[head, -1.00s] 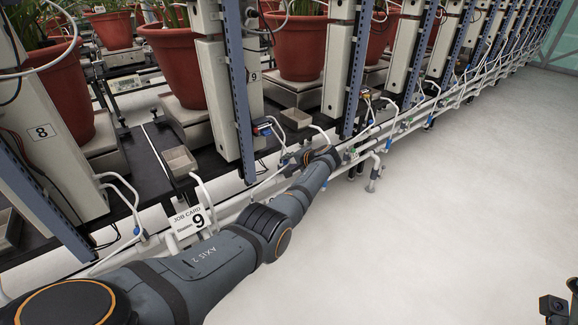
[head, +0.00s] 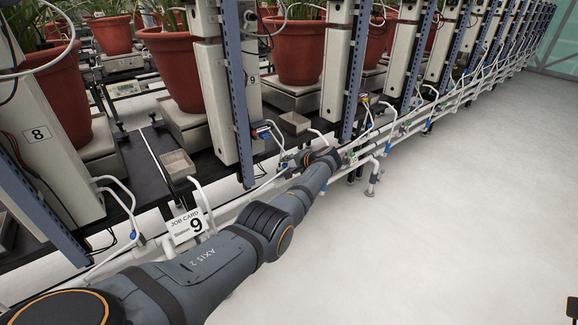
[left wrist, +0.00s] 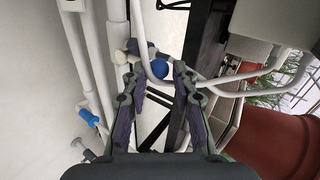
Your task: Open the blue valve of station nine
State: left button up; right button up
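In the left wrist view, a round blue valve knob (left wrist: 160,68) sits on a white pipe, between the two fingertips of my left gripper (left wrist: 153,70) in the picture. The fingers are apart, with gaps to the knob; I cannot tell whether they reach as deep as it. In the head view, my left arm stretches along the white pipes, its far end just past the post of station nine, labelled 9 (head: 253,79). The fingers are hard to make out there. A job card (head: 188,221) reads station 9. My right gripper does not show clearly.
White pipes (head: 372,160) run along the row beside the arm. Another blue valve (left wrist: 88,113) is at the left in the wrist view. Potted plants (head: 178,65) stand on scales behind posts. The pale floor (head: 440,230) at the right is clear.

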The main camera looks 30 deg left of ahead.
pick_arm(q)
jog(key=shift+o, duration=1.1)
jog(key=shift+a+r, duration=0.15)
jog(key=shift+a, duration=0.1)
jog(key=shift+o, duration=0.5)
jog(key=shift+f, duration=0.25)
jog(key=shift+d, duration=0.15)
jog(key=shift+d+r, duration=0.1)
jog(key=shift+d, duration=0.1)
jog(key=v, duration=1.1)
jog(key=shift+s+r, duration=0.15)
jog(key=shift+r, duration=0.1)
jog(key=shift+f, duration=0.1)
